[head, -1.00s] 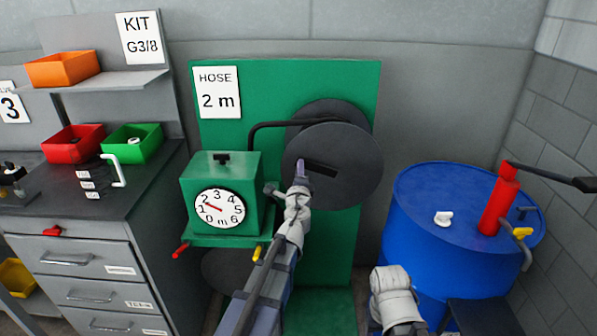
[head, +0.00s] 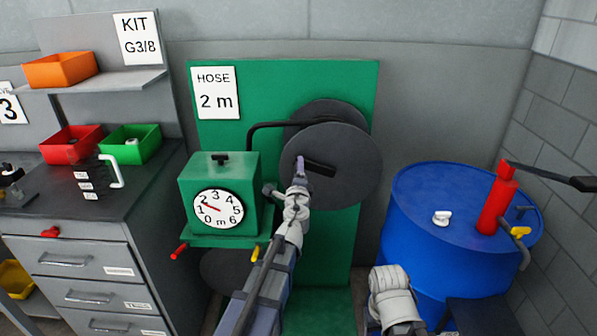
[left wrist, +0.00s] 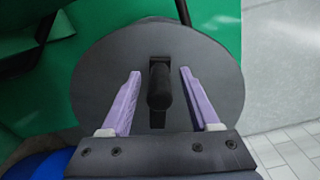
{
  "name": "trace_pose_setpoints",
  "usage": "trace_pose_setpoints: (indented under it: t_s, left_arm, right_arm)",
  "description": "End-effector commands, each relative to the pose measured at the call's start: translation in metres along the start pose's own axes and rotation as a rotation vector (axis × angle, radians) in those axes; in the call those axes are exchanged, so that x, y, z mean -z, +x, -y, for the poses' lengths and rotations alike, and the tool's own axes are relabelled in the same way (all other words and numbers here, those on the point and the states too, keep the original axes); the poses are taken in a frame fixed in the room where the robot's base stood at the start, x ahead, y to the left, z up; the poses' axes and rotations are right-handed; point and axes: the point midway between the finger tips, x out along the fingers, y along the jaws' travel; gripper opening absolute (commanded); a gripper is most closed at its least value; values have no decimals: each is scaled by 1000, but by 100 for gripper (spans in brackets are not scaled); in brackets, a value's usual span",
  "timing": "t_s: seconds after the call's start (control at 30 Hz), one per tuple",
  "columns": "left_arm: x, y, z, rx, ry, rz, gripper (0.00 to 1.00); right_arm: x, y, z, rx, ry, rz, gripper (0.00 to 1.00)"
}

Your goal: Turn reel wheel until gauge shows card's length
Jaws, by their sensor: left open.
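The card (head: 215,93) on the green panel reads "HOSE 2 m". The gauge (head: 219,209) on the green box has a dial from 0 to 6 m; its red needle points to the upper left, close to the 2. The dark grey reel wheel (head: 350,184) is a round disc with a black handle (head: 321,170), which also shows in the left wrist view (left wrist: 159,88). My left gripper (head: 301,166) is at the wheel. In the left wrist view its purple fingers (left wrist: 160,95) are open on either side of the handle, with gaps on both sides. My right gripper's fingers are not visible.
A blue drum (head: 420,240) with a red pump (head: 498,203) stands right of the reel. A grey drawer cabinet (head: 90,225) with red (head: 72,146) and green (head: 133,144) bins is at left. A black pipe (head: 272,125) runs behind the wheel.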

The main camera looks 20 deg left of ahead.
Motion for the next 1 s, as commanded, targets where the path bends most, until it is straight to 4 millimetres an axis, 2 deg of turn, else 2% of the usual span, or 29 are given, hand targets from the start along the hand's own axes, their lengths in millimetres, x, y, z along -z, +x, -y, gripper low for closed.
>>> trace_pose_setpoints:
  t_s: [0.17,0.57,1.0]
  left_arm:
    - [0,-14,0,0,0,0,62]
    - [0,-74,0,0,0,-1,62]
    - [1,-77,0,0,0,-1,62]
  right_arm:
    - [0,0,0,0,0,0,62]
    - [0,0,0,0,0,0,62]
    - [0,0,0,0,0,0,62]
